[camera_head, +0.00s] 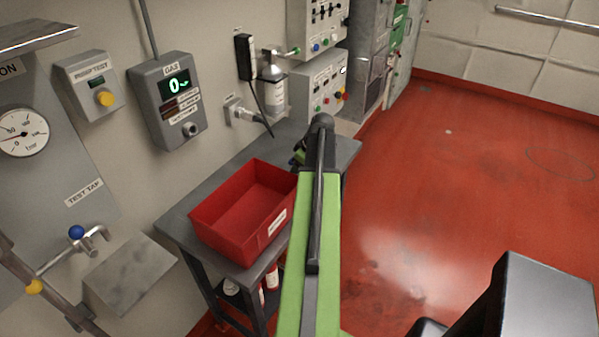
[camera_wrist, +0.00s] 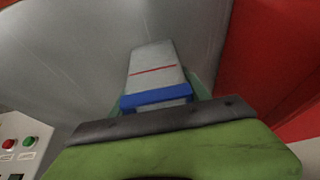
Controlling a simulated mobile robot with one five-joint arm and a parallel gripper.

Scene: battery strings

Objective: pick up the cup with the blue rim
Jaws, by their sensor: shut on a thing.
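The cup with the blue rim (camera_wrist: 157,70) shows in the wrist view. It is a pale grey, tapered cup with a thin red line around its wall and a blue band at the end nearest my gripper. My gripper (camera_wrist: 158,100) is shut on it at the blue-rimmed end, with a greenish finger just visible on either side. A grey surface lies behind the cup; I cannot tell whether the cup touches it. In the head view my green arm reaches over the bench and hides the cup and most of the gripper.
A red open bin (camera_head: 279,216) stands on the grey bench (camera_head: 181,228), left of my arm. Wall boxes, a gas meter (camera_head: 167,101), a bottle (camera_head: 273,89) and a control panel (camera_head: 320,86) line the wall behind. Red floor (camera_head: 470,150) is open to the right.

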